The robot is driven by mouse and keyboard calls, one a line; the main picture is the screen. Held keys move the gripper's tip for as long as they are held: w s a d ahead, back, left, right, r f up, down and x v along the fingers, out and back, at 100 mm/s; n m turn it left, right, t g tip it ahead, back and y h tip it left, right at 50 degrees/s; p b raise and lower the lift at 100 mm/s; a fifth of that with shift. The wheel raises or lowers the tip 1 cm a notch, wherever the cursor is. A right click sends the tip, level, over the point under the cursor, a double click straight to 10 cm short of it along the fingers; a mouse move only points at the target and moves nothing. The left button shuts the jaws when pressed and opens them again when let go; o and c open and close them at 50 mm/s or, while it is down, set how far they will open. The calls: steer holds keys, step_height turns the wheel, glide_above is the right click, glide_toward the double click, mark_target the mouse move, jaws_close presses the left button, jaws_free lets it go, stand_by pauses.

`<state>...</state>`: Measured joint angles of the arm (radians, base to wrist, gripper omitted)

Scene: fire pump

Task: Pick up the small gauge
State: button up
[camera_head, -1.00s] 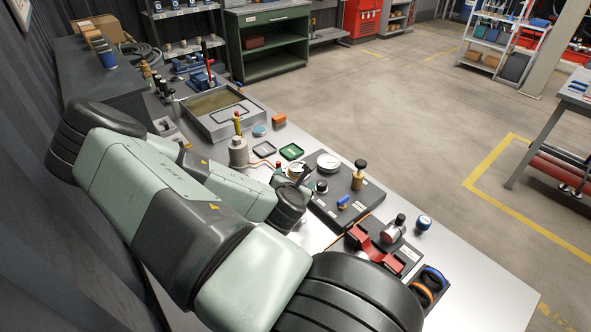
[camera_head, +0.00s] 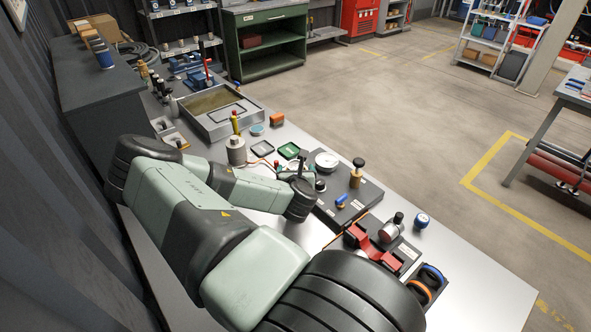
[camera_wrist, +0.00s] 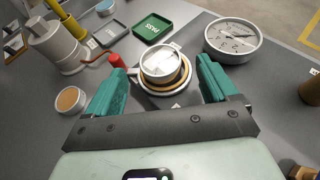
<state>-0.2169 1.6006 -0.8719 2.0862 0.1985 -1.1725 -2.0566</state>
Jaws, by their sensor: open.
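A small round piece with a pale, shiny face, a silver rim and a brass-coloured ring below (camera_wrist: 163,68) looks like the small gauge. It sits between the fingers of my gripper (camera_wrist: 162,74) in the wrist view. The teal fingers are open, one to its left and one to its right, with a visible gap on each side. A larger white-faced dial gauge (camera_wrist: 232,37) lies to the right, beyond the right finger; it also shows in the head view (camera_head: 326,161). In the head view my wrist mostly hides the gripper and the small gauge.
A green PASS tray (camera_wrist: 153,28) and a grey tray (camera_wrist: 110,33) lie beyond the gripper. A metal cylinder with a yellow top (camera_head: 236,150) stands left. A brass fitting with a black knob (camera_head: 356,176) and a red clamp stand (camera_head: 372,247) are to the right.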

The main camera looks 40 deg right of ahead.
steer(key=shift+x, duration=1.45)
steer(key=shift+r, duration=0.1)
steer(key=c, duration=1.3)
